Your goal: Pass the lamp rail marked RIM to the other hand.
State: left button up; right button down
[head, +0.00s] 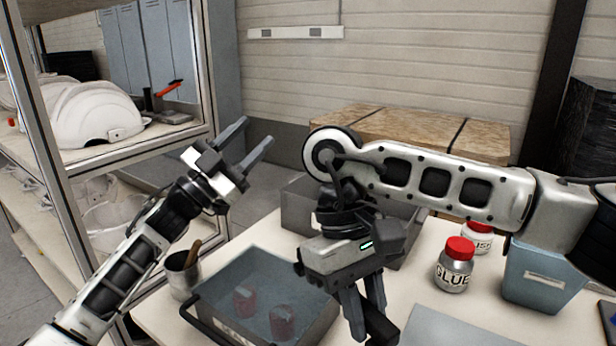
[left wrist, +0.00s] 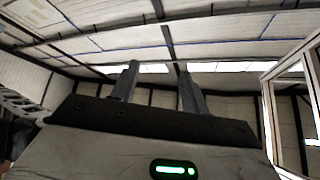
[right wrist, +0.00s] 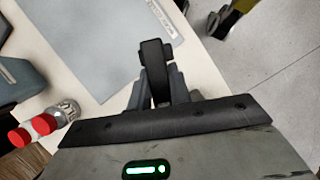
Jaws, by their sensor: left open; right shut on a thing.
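My right gripper (head: 362,312) points down over the table and is shut on a black piece (head: 380,328), which sticks out past its fingers. In the right wrist view, the black piece (right wrist: 154,72) stands between the fingertips. It looks like the lamp rail, but no RIM marking is readable. My left gripper (head: 256,142) is raised at the left, apart from the right one, with its fingers spread and nothing between them. The left wrist view shows its two empty fingers (left wrist: 159,85) against the ceiling.
Another grey bin (head: 297,208) is behind. A glue jar (head: 455,268), a second jar (head: 480,238) and a blue-grey bin (head: 540,278) stand right. A grey mat (head: 450,328) lies in front.

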pick_arm(q)
jog(key=s+d+r+m+g+h, duration=0.1)
jog(key=s+d+m+g+h, duration=0.15)
jog(key=d+m+g, duration=0.35)
jog(key=s+d+r+m+g+h, duration=0.1)
jog(key=s+d+m+g, duration=0.25)
jog(key=d+g, duration=0.5)
jog(key=s+d+f+m+g+y, duration=0.5)
jog(key=s+d+m+g+y, duration=0.1)
jog(key=s+d+g+y, duration=0.15)
jog(key=a+y, duration=0.3)
jog(key=y, duration=0.1)
jog(key=a+n+t+y, duration=0.1)
jog(key=a+y, duration=0.3)
jog(key=w+a+n+y, duration=0.1)
jog(key=a+y, duration=0.3)
jog(key=shift+a+r+t, duration=0.1)
jog(key=shift+r+t, duration=0.05)
jog(key=shift+t, duration=0.25)
jog(key=x, duration=1)
jog(key=shift+s+d+f, duration=0.1)
jog(key=shift+d+f, duration=0.15)
jog(key=shift+f, duration=0.1)
